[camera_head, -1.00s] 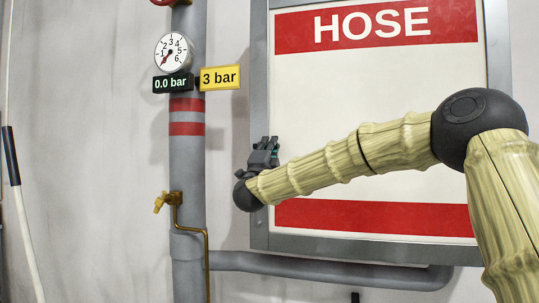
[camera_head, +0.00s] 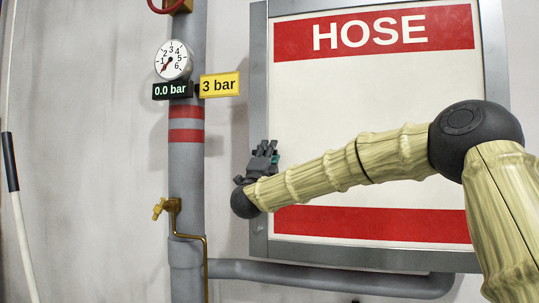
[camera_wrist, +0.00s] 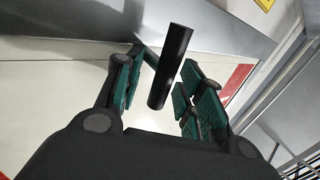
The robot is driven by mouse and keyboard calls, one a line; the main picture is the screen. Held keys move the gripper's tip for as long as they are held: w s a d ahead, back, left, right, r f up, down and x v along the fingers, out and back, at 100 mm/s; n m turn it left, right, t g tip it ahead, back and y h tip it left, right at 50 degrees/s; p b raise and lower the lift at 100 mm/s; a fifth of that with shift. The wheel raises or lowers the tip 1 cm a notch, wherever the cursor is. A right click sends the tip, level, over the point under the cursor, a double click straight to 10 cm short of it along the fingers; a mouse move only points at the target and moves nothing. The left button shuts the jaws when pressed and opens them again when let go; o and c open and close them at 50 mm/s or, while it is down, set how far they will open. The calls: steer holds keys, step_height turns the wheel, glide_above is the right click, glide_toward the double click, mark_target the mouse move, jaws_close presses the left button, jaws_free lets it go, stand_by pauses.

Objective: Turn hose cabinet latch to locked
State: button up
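The hose cabinet (camera_head: 360,120) has a white door with red bands and a grey frame. In the head view my gripper (camera_head: 264,150) is at the door's left edge, and it hides the latch there. In the wrist view a black bar-like latch handle (camera_wrist: 170,65) stands between the teal-padded fingers of my gripper (camera_wrist: 156,72). The fingers are apart. I cannot make out a firm grip or the lock marking.
A grey vertical pipe (camera_head: 186,210) stands left of the cabinet with a gauge (camera_head: 173,60), a 0.0 bar display (camera_head: 173,90), a yellow 3 bar sign (camera_head: 220,85) and a brass tap (camera_head: 172,206). A lower pipe (camera_head: 330,275) runs under the cabinet.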

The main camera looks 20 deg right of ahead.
steer(key=shift+s, duration=0.1)
steer(key=v, duration=1.1)
steer(key=shift+s+a+f, duration=0.2)
steer(key=shift+s+f, duration=0.05)
